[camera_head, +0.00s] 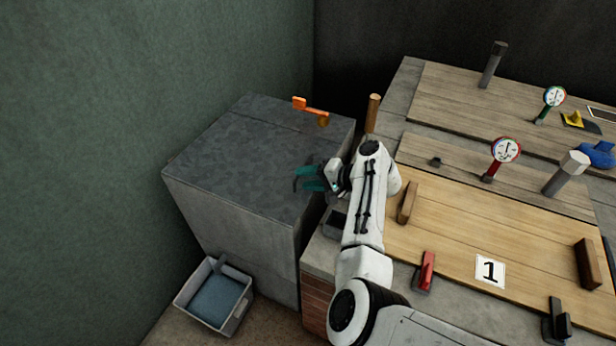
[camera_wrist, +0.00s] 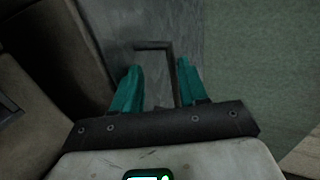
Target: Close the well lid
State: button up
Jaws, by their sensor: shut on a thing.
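The well is a grey block (camera_head: 240,225) against the green wall, left of the counter. Its dark grey mottled lid (camera_head: 230,150) lies flat on top, and I see no open gap at its edges. My gripper (camera_head: 300,178), with teal fingers, is low over the right front part of the lid. It is shut on the lid's dark bracket-shaped handle (camera_wrist: 153,45), whose bar passes between the fingers in the wrist view. The fingers partly hide the handle in the head view.
An orange lever (camera_head: 310,109) stands at the back of the block. A grey bin (camera_head: 237,312) sits on the floor in front.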

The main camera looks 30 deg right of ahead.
jog(key=p+v, duration=0.1)
jog(key=v, duration=0.9)
jog(key=shift+s+d, duration=0.2)
jog(key=shift+d, duration=0.05)
jog(key=shift+r, duration=0.15)
